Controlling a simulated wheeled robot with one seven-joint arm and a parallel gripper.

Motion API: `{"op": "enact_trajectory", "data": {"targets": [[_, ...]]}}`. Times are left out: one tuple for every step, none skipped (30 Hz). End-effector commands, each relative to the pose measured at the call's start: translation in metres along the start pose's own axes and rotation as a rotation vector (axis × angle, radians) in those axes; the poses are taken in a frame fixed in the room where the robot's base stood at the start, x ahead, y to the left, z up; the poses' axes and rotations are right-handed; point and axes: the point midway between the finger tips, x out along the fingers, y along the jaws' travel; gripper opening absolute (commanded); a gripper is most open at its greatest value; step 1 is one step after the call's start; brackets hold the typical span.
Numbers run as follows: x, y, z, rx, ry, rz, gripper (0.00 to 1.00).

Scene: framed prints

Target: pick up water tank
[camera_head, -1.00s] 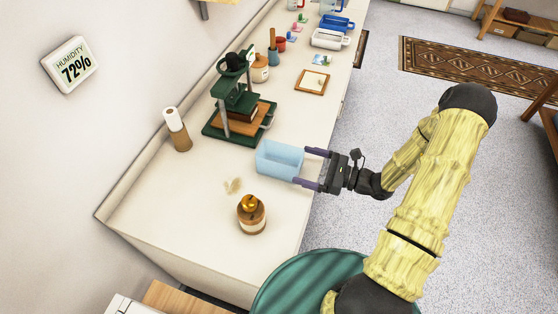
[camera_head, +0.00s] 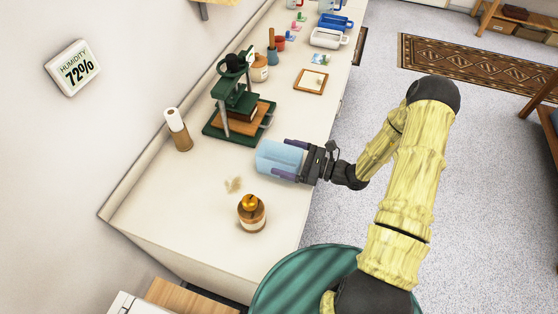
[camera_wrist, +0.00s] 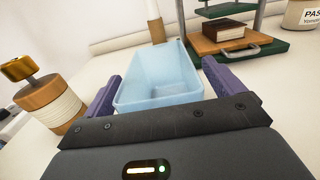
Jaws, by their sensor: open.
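The water tank is a light blue, open-topped box (camera_head: 270,157) that stands upright on the pale counter near its front edge. It also shows in the wrist view (camera_wrist: 158,75), and I see into its empty-looking inside. My gripper (camera_head: 289,160) is open around the tank, with one purple finger along each side. In the wrist view the two fingers of my gripper (camera_wrist: 163,92) flank the tank's near end. I cannot tell whether either finger touches its walls.
A brown jar with a gold top (camera_head: 251,213) stands left of the tank, and a green press (camera_head: 238,118) stands behind it. A white roll on a brown base (camera_head: 177,130) is near the wall. A small beige scrap (camera_head: 233,185) lies on the counter (camera_head: 170,205).

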Motion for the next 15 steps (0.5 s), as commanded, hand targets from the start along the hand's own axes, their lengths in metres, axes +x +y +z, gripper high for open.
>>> {"op": "enact_trajectory", "data": {"targets": [[-0.0005,-0.0003,-0.0004,0.0,0.0,-0.001,0.94],[-0.0006,-0.0003,-0.0004,0.0,0.0,-0.001,0.94],[-0.0007,-0.0004,-0.0004,0.0,0.0,-0.001,0.94],[-0.0007,-0.0004,-0.0004,0.0,0.0,-0.001,0.94],[-0.0008,-0.0004,-0.0003,0.0,0.0,-0.001,0.94],[-0.0009,-0.0004,-0.0003,0.0,0.0,-0.002,0.94],[-0.0009,-0.0005,-0.0003,0.0,0.0,-0.002,0.94],[-0.001,-0.0005,-0.0003,0.0,0.0,-0.002,0.94],[-0.001,-0.0005,-0.0003,0.0,0.0,-0.002,0.94],[-0.0011,-0.0005,-0.0002,0.0,0.0,-0.002,0.94],[-0.0011,-0.0005,-0.0002,0.0,0.0,-0.002,0.94],[-0.0011,-0.0005,-0.0002,0.0,0.0,-0.002,0.94],[-0.0012,-0.0005,-0.0002,0.0,0.0,-0.002,0.94],[-0.0011,-0.0005,-0.0002,0.0,0.0,-0.002,0.88],[-0.0011,-0.0005,-0.0002,0.0,0.0,-0.002,0.8]]}}
